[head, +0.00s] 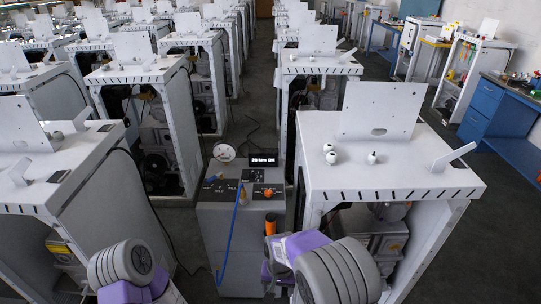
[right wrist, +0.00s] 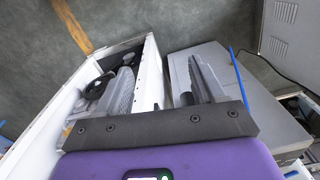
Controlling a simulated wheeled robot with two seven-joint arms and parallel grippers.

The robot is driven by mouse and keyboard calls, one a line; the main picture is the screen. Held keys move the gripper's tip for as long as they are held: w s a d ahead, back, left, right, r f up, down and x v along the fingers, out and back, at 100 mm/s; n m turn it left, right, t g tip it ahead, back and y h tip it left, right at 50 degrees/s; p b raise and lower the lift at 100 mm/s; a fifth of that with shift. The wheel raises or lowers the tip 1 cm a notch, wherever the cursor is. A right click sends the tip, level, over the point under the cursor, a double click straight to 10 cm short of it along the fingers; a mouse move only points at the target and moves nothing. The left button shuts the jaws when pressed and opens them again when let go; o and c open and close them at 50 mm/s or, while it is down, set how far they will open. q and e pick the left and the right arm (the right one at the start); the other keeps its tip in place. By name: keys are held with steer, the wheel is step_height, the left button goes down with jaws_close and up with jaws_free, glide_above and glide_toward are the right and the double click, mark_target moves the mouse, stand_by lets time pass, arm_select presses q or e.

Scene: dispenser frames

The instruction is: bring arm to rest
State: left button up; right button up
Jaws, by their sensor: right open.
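My right gripper (right wrist: 162,68) is open, its two dark grey fingers apart with nothing held between them in the right wrist view. In the head view my right arm comes in at the bottom centre, with purple and grey links. The right gripper (head: 270,275) is partly hidden there, low beside the grey control cabinet (head: 240,225). My left arm shows only as grey and purple links at the bottom left, and its gripper is out of sight.
A white dispenser frame (head: 385,180) stands close on the right, another (head: 60,180) on the left. The cabinet carries a blue hose (head: 229,240), a gauge (head: 224,152) and a small display (head: 264,160). Rows of frames stand behind. A blue drawer unit (head: 485,105) is at right.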

steer(key=s+d+f+y, duration=0.2)
steer(key=s+d+f, duration=0.1)
steer(key=s+f, duration=0.4)
steer(key=s+d+f+m+y, duration=0.1)
steer(key=s+d+f, duration=0.3)
steer(key=s+f, duration=0.4)
steer(key=shift+s+d+f+y, duration=0.3)
steer(key=shift+f+y, duration=0.15)
steer(key=shift+y, duration=0.05)
